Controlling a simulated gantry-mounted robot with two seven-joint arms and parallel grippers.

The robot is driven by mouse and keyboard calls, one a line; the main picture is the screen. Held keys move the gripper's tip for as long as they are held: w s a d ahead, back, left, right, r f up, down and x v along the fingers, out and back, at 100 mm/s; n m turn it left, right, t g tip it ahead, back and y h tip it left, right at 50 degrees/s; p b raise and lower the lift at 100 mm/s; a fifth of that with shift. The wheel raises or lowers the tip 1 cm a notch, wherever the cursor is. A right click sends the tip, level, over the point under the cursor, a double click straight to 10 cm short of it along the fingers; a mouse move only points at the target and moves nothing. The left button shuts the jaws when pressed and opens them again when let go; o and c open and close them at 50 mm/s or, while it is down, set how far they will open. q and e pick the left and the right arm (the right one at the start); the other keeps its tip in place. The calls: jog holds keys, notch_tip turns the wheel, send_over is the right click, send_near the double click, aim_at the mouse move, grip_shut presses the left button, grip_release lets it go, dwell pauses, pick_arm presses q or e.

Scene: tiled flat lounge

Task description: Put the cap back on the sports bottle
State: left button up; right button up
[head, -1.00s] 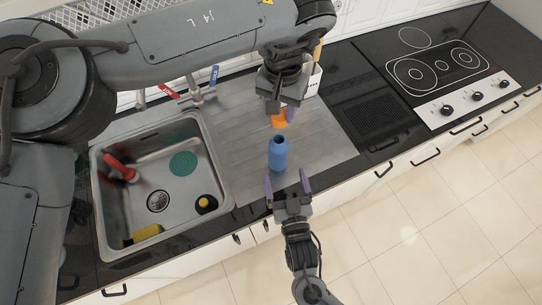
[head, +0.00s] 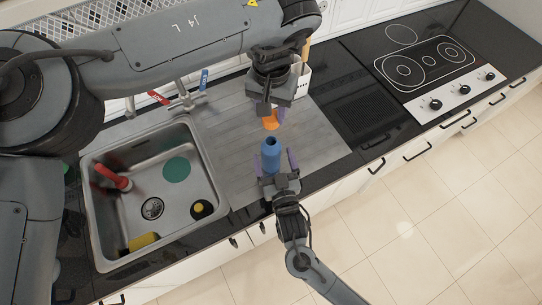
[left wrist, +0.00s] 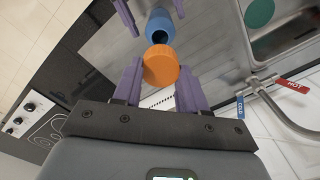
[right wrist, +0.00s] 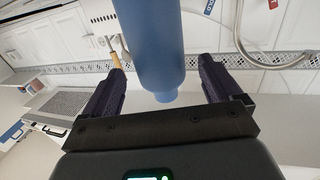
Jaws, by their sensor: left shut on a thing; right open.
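The blue sports bottle (head: 271,157) stands upright on the drainboard, its dark mouth open at the top. It also shows in the left wrist view (left wrist: 160,22) and fills the upper middle of the right wrist view (right wrist: 152,45). The orange cap (head: 271,120) is held by my left gripper (head: 273,108), just behind and above the bottle's mouth. In the left wrist view the cap (left wrist: 160,66) sits between the purple fingers.
The sink (head: 150,185) is to the left, with a red-handled item (head: 113,178), a green disc (head: 177,169) and a yellow sponge (head: 143,241). A white utensil holder (head: 303,77) stands behind my left gripper. The drainboard (head: 325,140) right of the bottle is clear.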

jog(key=shift+x, duration=2.6)
jog(key=c, duration=1.5)
pick_arm(q)
send_over(271, 140)
jog(key=shift+f, duration=2.5)
jog(key=shift+f, duration=0.2)
jog(key=shift+f, duration=0.7)
jog(key=shift+f, duration=0.55)
